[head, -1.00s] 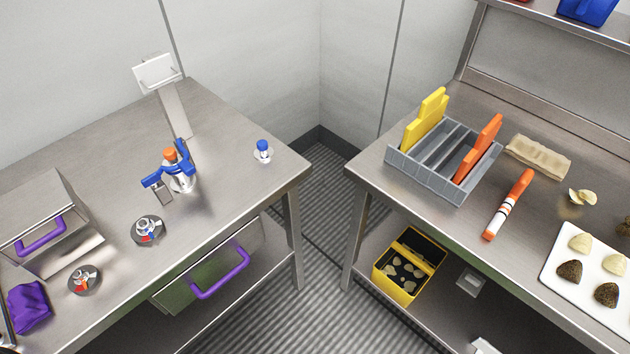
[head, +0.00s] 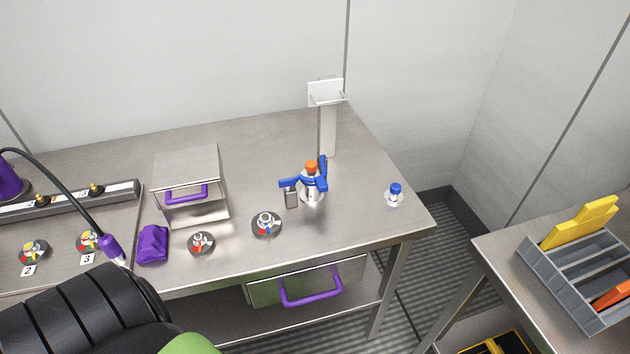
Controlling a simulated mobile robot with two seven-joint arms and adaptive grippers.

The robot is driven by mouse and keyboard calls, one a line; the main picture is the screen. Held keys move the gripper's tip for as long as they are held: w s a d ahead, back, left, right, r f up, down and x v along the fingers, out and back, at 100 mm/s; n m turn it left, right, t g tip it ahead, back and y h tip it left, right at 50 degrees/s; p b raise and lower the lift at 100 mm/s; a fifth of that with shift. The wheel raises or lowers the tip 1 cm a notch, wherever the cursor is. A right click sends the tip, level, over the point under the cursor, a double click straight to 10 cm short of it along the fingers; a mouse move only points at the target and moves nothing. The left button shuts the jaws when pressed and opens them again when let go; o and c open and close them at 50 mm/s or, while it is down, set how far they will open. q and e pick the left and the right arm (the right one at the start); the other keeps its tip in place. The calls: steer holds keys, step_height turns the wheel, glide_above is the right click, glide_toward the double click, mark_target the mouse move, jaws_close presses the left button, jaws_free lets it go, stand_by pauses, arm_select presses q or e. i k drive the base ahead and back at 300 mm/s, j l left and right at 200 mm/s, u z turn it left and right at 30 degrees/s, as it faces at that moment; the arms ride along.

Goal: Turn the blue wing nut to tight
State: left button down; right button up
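A fitting with blue wing-like arms (head: 322,183) and an orange top (head: 311,166) stands on the steel table, right of the middle in the head view. A small metal piece (head: 291,197) is at the end of its left arm. A small pale piece with a blue cap (head: 395,190) stands apart near the table's right corner. I cannot tell for sure which blue part is the wing nut, or how tight it is. Neither of my grippers is in view.
Round dials (head: 266,224) (head: 201,243) lie in front of the fitting. A large black ribbed shape (head: 70,315) blocks the lower left. A grey rack (head: 575,285) is at right.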

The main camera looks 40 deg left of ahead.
mark_target(286, 184)
steer(key=u, duration=1.35)
